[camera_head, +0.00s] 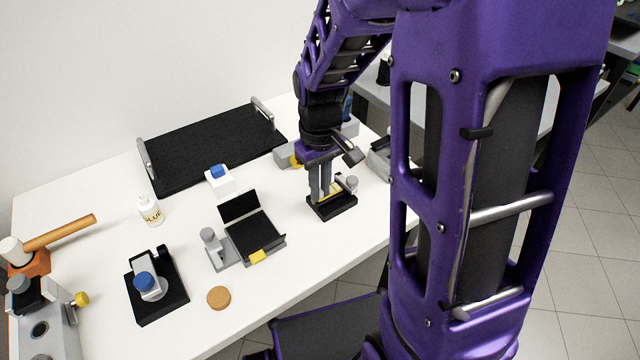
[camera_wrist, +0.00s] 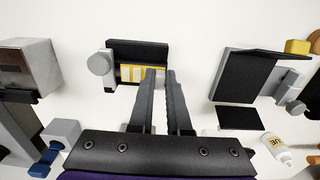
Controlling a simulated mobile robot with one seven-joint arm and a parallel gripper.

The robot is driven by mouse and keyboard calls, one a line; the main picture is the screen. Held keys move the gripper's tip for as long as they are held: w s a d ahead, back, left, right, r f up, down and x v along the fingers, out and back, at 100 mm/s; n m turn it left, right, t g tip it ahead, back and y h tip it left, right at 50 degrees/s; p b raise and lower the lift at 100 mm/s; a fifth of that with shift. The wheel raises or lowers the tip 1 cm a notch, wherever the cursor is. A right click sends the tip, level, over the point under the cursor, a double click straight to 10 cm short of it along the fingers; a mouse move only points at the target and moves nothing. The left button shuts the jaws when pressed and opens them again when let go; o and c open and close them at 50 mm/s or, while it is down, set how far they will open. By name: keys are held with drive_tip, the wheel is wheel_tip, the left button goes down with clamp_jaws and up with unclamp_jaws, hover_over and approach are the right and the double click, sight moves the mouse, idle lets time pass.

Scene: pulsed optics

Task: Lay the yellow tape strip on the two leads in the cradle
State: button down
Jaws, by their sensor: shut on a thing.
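Several yellow tape strips (camera_wrist: 138,73) lie side by side on a small black stand (camera_wrist: 152,48) with a round grey knob. The stand (camera_head: 333,209) also shows in the head view, near the table's right front edge. My gripper (camera_head: 325,195) points down at the stand. In the wrist view its two fingers (camera_wrist: 162,74) are close together at the right end of the strips, shut on a yellow strip that they mostly hide. A black hinged fixture (camera_head: 256,236) with a raised lid and a yellow tab stands to the left. I cannot make out the two leads or tell which fixture is the cradle.
A blue-knobbed black fixture (camera_head: 155,285) and a tan disc (camera_head: 218,297) are at front left.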

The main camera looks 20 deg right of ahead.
drive_tip(key=shift+f, duration=0.3)
idle(0.6)
drive_tip(key=c, duration=0.8)
unclamp_jaws()
wheel_tip(320, 180, up, 18)
drive_tip(key=p, duration=0.3)
drive_tip(key=shift+f+p, duration=0.25)
drive_tip(key=shift+p, duration=0.15)
